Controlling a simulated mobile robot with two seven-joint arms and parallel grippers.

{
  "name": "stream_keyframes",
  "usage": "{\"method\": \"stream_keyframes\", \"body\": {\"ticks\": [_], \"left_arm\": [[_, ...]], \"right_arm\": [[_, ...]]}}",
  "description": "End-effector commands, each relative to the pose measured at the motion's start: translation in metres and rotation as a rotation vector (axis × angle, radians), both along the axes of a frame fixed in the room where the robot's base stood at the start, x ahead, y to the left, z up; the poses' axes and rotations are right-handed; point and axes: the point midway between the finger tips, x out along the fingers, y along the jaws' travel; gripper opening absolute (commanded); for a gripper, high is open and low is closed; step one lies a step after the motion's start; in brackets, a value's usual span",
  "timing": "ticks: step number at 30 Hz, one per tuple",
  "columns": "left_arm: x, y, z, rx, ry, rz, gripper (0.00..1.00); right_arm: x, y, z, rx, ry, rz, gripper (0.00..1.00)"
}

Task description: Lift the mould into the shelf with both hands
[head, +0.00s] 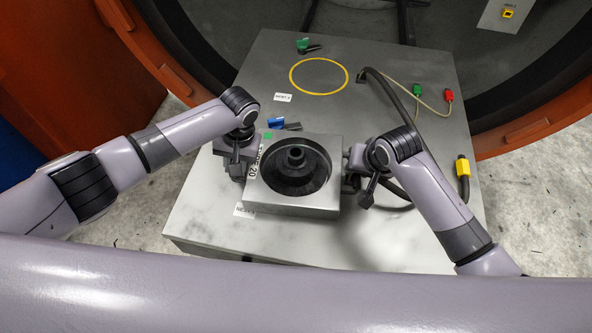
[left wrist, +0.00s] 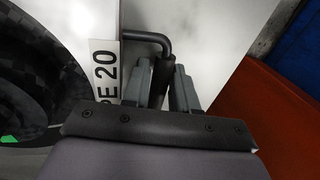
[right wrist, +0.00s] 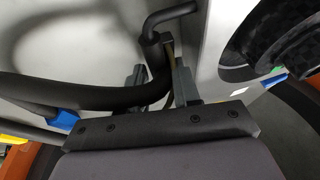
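The mould (head: 292,205) is a square grey metal block with a round black cavity and a black core, lying flat on the table. A label ending in "PE 20" (left wrist: 104,75) is on its left side. My left gripper (head: 236,166) is at its left side, with its fingers close about a black bent handle (left wrist: 155,41) in the left wrist view. My right gripper (head: 368,185) is at the right side. In the right wrist view its fingers stand apart, either side of the right handle (right wrist: 168,14). The shelf is not clearly identifiable.
The grey table (head: 400,240) has a yellow ring (head: 291,75) behind the mould. A black hose (head: 385,95) curves past my right arm; coloured connectors lie near it. Blue (head: 276,123) and green (head: 303,44) pieces lie behind. A large round orange-rimmed opening (head: 160,75) surrounds the back.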

Motion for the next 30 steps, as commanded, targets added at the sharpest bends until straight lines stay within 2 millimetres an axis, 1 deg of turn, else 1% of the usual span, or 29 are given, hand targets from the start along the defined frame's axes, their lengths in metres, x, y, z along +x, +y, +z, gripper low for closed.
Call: {"method": "stream_keyframes", "body": {"ticks": [5,6,8,9,30], "left_arm": [[-0.0001,-0.0003,-0.0002,0.0,0.0,-0.001,0.27],[-0.0001,-0.0002,0.0,0.0,0.0,-0.001,0.24],[0.0,-0.0002,0.0001,0.0,0.0,0.0,0.04],[0.0,-0.0002,0.0001,0.0,0.0,0.0,0.0],[0.0007,0.0016,0.0008,0.003,-0.001,0.002,0.0]], "right_arm": [[0.0001,0.0003,0.0002,0.0,0.0,0.0,0.32],[0.0,0.0002,0.0003,0.0,0.0,0.0,0.28],[-0.0001,0.0002,0.0002,0.0,0.0,0.0,0.09],[-0.0001,0.0002,0.0002,0.0,0.0,0.0,0.0],[-0.0004,0.001,0.0005,0.003,0.001,0.0,0.0]]}}
